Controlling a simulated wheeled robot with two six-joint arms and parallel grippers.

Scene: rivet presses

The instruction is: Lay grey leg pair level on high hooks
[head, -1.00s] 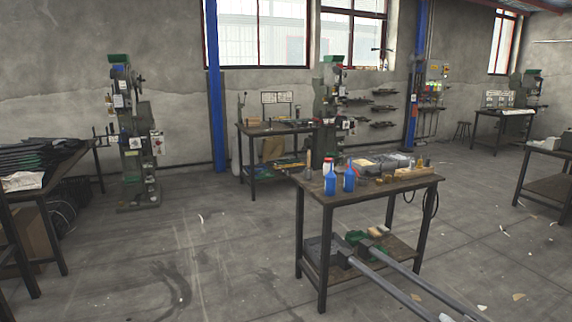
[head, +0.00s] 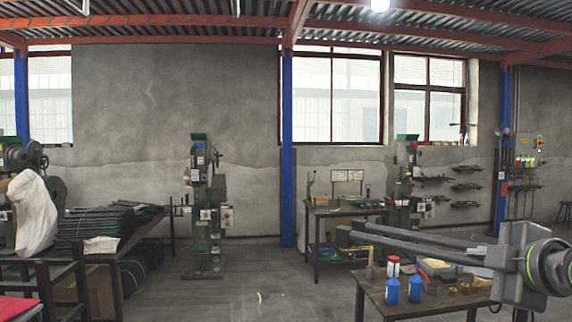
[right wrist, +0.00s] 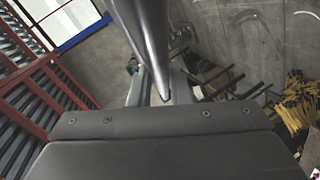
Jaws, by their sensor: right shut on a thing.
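The grey leg pair (head: 410,247) shows as two long, slim bars at the right of the head view, with dark brackets at their left end. It slants slightly down to the right, above the near workbench. My right gripper (head: 498,260) is shut on its right end. In the right wrist view a grey leg tube (right wrist: 146,35) runs from the top edge down to between the fingers (right wrist: 160,90). The rest of the leg pair is hidden there. I cannot surely pick out the high hooks. My left gripper is not in view.
The near workbench (head: 400,305) carries blue bottles (head: 392,291) and small parts. A green-topped rivet press (head: 207,210) stands left of a blue post (head: 287,150). Another press (head: 403,185) stands behind a back bench. A left table holds dark bars (head: 100,222). Open floor lies mid-picture.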

